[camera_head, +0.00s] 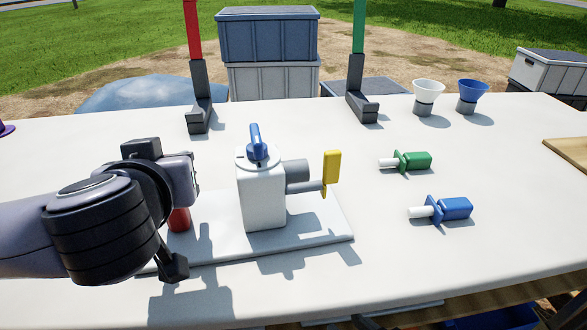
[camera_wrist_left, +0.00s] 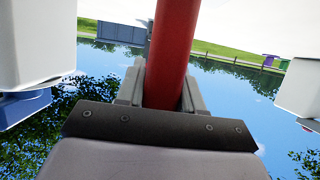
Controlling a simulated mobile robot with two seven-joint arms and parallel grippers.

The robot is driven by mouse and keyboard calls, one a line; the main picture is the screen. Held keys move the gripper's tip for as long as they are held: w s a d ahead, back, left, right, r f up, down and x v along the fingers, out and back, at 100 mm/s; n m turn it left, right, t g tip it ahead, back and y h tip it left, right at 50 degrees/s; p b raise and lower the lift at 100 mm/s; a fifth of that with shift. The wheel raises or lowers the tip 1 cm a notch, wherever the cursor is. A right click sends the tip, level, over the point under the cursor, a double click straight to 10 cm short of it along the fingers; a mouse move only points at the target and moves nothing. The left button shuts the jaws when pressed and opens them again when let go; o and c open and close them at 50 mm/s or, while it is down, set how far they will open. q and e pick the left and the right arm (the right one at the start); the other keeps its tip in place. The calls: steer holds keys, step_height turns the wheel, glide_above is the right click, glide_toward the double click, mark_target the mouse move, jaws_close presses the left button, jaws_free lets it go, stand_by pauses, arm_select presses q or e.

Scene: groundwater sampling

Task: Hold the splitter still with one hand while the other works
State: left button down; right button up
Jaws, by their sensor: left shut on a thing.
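The splitter (camera_head: 262,198) is a white block with a blue knob (camera_head: 257,148) on top, and a grey outlet and yellow lever (camera_head: 331,172) on its right. It stands upright on a white base plate (camera_head: 318,222). A red upright handle (camera_head: 179,219) rises from the plate's left part. My left gripper (camera_head: 178,201) is shut on this handle, left of the white block. In the left wrist view the red handle (camera_wrist_left: 172,50) runs between the two grey fingers (camera_wrist_left: 163,92). The handle's upper part is hidden in the head view. My right gripper is not in view.
A green fitting (camera_head: 414,161) and a blue fitting (camera_head: 455,208) lie at the right. A white funnel (camera_head: 428,88) and a blue funnel (camera_head: 472,91) stand behind. A red post (camera_head: 193,30) and a green post (camera_head: 359,28) stand at the far edge. The table's front right is clear.

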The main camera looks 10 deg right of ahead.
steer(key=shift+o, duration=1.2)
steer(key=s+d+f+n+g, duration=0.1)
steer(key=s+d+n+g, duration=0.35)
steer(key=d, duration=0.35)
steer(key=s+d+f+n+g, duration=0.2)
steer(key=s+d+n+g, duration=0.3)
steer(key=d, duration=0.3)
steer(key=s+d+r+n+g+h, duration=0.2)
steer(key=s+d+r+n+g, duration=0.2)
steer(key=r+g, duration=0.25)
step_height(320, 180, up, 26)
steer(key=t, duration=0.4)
glide_above(461, 202)
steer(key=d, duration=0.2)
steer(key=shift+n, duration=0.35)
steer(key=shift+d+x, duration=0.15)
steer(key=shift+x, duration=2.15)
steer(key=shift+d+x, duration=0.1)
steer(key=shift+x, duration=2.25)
